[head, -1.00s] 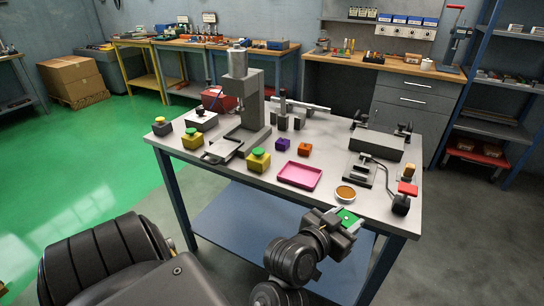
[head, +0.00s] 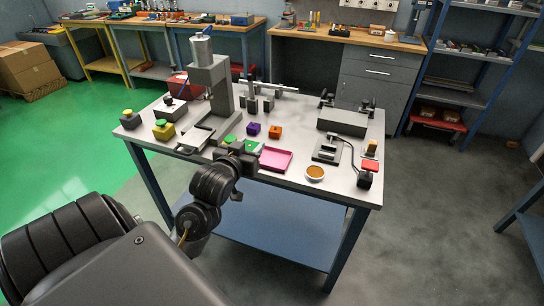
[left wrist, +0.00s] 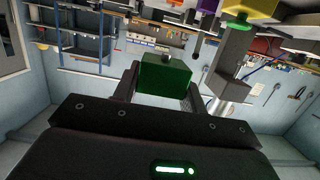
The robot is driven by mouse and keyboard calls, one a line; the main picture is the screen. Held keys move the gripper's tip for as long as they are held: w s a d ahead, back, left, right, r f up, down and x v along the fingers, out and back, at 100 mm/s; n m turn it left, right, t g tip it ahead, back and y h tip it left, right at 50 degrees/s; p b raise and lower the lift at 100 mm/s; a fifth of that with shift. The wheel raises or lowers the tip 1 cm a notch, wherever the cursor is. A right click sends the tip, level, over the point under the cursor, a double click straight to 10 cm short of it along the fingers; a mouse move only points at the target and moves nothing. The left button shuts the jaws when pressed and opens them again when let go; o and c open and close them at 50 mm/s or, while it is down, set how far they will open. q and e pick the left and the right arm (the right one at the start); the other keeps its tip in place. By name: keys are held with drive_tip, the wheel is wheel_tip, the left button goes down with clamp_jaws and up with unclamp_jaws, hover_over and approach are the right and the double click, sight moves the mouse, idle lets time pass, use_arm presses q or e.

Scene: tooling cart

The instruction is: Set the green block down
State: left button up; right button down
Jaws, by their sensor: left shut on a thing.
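My left gripper (head: 244,155) is shut on the green block (head: 253,146) at the table's front edge, just left of the pink tray (head: 289,165). In the left wrist view the green block (left wrist: 165,78) sits between the two fingers, with a small dark spot on its top edge. I cannot tell from these views how high the block is above the table (head: 328,188). The purple block (head: 253,128) and the orange block (head: 274,132) stand behind the tray. My right gripper is not in view.
A grey press (head: 212,85) stands behind and left of my left gripper. A yellow block with a green top (head: 163,130) stands further left. A grey fixture (head: 327,149) and a red-topped device (head: 369,169) are further right.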

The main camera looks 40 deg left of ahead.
use_arm(q)
drive_tip(key=w+a+f, duration=0.2)
drive_tip(key=w+f, duration=0.1)
drive_tip(key=w, duration=0.5)
drive_tip(key=p, duration=0.1)
hover_over(272, 159)
drive_tip(key=f, duration=0.6)
drive_tip(key=shift+s+f, duration=0.1)
drive_tip(key=shift+s, duration=0.15)
drive_tip(key=shift+w+f+p, duration=0.15)
drive_tip(key=shift+f+p, duration=0.1)
drive_tip(key=shift+f, duration=0.5)
drive_tip(key=shift+w+f+p, duration=0.1)
drive_tip(key=shift+f+p, duration=0.15)
drive_tip(key=shift+f, duration=0.8)
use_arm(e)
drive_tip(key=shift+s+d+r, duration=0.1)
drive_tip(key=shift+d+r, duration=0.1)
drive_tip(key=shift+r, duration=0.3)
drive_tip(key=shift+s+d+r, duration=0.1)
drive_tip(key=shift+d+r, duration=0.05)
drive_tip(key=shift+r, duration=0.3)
use_arm(q)
drive_tip(key=shift+f, duration=0.15)
drive_tip(key=o, duration=1.2)
drive_tip(key=shift+c, duration=0.2)
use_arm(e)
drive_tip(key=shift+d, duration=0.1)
